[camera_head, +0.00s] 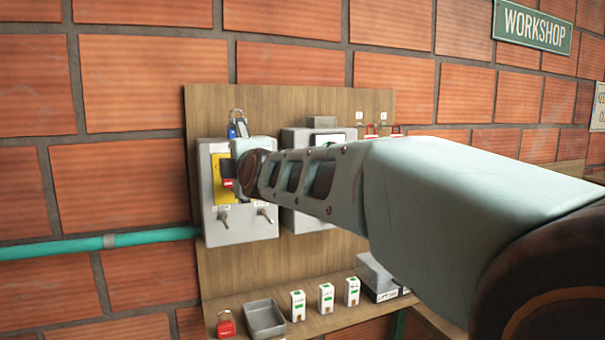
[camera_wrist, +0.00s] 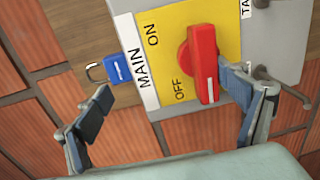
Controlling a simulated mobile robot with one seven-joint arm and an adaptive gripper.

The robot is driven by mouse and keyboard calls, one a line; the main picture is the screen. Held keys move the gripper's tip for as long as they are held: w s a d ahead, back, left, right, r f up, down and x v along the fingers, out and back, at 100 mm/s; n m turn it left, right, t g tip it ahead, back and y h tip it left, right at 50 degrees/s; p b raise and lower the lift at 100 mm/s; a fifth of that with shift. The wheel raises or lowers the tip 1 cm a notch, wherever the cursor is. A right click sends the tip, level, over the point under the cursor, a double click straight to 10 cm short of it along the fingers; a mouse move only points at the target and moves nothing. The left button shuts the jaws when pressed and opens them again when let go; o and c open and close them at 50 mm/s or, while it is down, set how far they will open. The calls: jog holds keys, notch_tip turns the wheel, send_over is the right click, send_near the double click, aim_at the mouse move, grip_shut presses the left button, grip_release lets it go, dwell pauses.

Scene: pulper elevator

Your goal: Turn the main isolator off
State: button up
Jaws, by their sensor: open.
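The main isolator is a grey box (camera_head: 240,228) with a yellow plate (camera_head: 218,165) on a wooden board, at the left of my arm in the head view. In the wrist view its red handle (camera_wrist: 203,62) stands on the yellow plate (camera_wrist: 185,20), which carries the words ON and OFF. The handle's white-marked end points toward the picture's bottom, beside OFF. My gripper (camera_wrist: 166,88) is open, with the handle between its fingers, close to the right finger. Whether that finger touches it, I cannot tell. In the head view my arm partly hides the isolator.
A blue padlock (camera_wrist: 118,68) hangs by the MAIN label. A second grey box (camera_head: 300,222) stands to the right, partly behind my arm. Below are a red padlock (camera_head: 226,325), a grey tray (camera_head: 265,318) and several white tags (camera_head: 326,298) on a shelf.

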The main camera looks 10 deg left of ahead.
jog(key=shift+o, duration=0.7)
jog(key=shift+t, duration=0.4)
jog(key=r, duration=0.5)
jog(key=shift+d, duration=0.2)
jog(key=f, duration=0.3)
jog(key=shift+w+a+f+g, duration=0.1)
jog(key=shift+a+f+g, duration=0.15)
jog(key=shift+a+g, duration=0.05)
jog(key=shift+s+d+r, duration=0.3)
jog(key=shift+s+r, duration=0.05)
jog(key=shift+s, duration=0.15)
jog(key=c, duration=0.4)
jog(key=shift+s+d+p, duration=0.25)
jog(key=shift+s+p, duration=0.15)
jog(key=shift+p, duration=0.2)
jog(key=c, duration=0.3)
jog(key=v, duration=0.1)
jog(key=p+v, duration=0.1)
jog(key=v, duration=0.1)
jog(key=shift+s+d+r, duration=0.15)
jog(key=shift+s+r, duration=0.05)
jog(key=shift+s, duration=0.05)
jog(key=c, duration=0.5)
jog(key=shift+o, duration=0.2)
jog(key=f+p+v, duration=0.1)
jog(key=p+v, duration=0.3)
jog(key=v, duration=0.4)
jog(key=shift+s+f, duration=0.2)
jog(key=shift+f, duration=0.15)
